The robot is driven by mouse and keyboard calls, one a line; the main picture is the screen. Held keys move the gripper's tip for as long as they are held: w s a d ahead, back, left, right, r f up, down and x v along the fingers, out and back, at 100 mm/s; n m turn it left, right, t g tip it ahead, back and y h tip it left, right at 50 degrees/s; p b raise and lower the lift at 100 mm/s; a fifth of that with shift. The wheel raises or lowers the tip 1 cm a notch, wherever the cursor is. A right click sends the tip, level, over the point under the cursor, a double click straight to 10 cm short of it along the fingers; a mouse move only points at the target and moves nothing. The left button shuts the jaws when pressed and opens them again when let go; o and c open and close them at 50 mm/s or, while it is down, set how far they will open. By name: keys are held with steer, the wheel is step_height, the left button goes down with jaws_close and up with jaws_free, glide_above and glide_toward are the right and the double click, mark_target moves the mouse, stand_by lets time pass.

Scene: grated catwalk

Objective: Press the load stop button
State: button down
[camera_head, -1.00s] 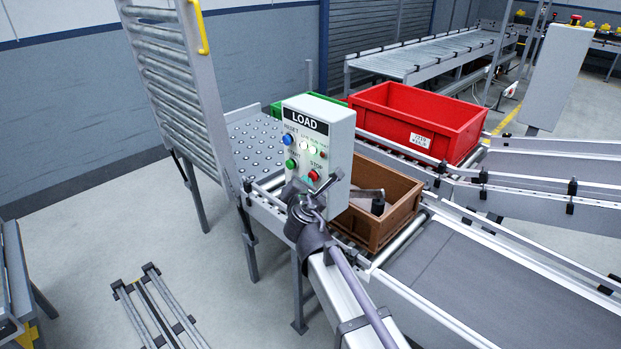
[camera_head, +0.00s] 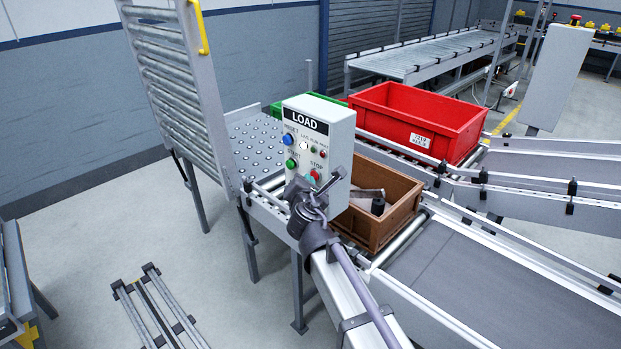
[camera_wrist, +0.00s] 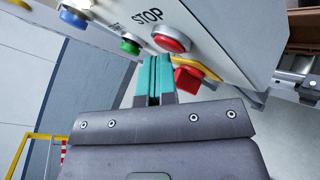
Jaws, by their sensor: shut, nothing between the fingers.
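The load panel (camera_head: 338,121) is a pale box with a dark "LOAD" label. Its red STOP button (camera_head: 314,175) is low on the face, partly behind my gripper (camera_head: 309,181). In the wrist view, the red STOP button (camera_wrist: 171,39) sits in a silver ring beside the word STOP. My gripper (camera_wrist: 155,58) has teal fingers closed together with nothing between them. The fingertips are right at the button's lower edge in the picture; I cannot tell whether they touch it.
A green START button (camera_wrist: 130,45) and a blue RESET button (camera_wrist: 73,17) are on the same panel. A red switch (camera_wrist: 188,78) on a yellow plate is near the fingers' right. A brown crate (camera_head: 375,232) and red crate (camera_head: 408,124) stand on conveyors behind.

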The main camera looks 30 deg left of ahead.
steer(key=shift+s+a, duration=0.15)
steer(key=shift+s, duration=0.45)
steer(key=shift+s+a, duration=0.15)
steer(key=shift+s, duration=0.4)
steer(key=s, duration=0.2)
steer(key=s+a, duration=0.1)
steer(key=s, duration=0.1)
steer(key=shift+s+a, duration=0.2)
steer(key=shift+s, duration=0.2)
